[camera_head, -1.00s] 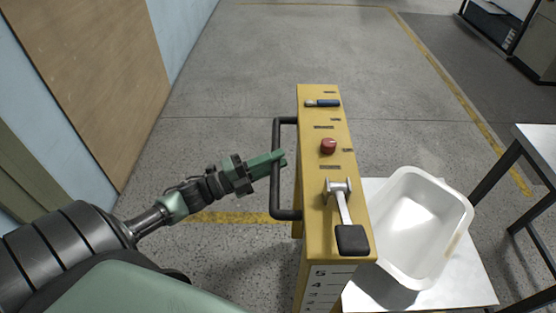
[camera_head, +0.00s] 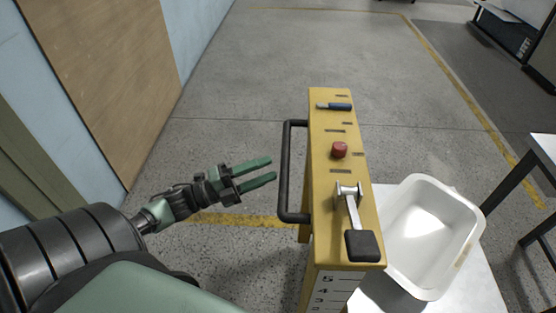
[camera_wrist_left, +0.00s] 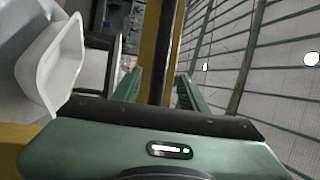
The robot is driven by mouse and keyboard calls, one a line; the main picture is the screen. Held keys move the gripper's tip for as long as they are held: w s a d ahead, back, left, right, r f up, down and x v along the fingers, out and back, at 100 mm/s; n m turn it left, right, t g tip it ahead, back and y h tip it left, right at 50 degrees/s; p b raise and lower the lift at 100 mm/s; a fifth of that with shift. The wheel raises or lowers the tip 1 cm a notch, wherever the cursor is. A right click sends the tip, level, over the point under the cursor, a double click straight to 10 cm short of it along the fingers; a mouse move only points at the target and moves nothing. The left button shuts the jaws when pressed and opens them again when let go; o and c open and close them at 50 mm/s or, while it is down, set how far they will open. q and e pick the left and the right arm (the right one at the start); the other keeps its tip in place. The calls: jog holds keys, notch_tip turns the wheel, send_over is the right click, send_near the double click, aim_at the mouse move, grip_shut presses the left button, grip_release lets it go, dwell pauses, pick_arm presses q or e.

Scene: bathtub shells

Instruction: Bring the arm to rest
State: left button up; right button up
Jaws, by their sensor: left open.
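My left arm comes in from the left in the head view. Its gripper (camera_head: 272,170) is open and empty, with two green fingers apart. The fingertips point right, a short way left of the black handle (camera_head: 285,170) of the yellow control stand (camera_head: 345,215), and look apart from it. In the left wrist view the two green fingers (camera_wrist_left: 158,90) are spread, with a yellow upright between or beyond them. My right gripper is not in view.
A white tub shell (camera_head: 432,237) sits on a table to the right. Open floor lies beyond; a wall with a brown panel (camera_head: 95,80) is at left.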

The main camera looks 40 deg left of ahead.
pick_arm(q)
jog(key=shift+v, duration=1)
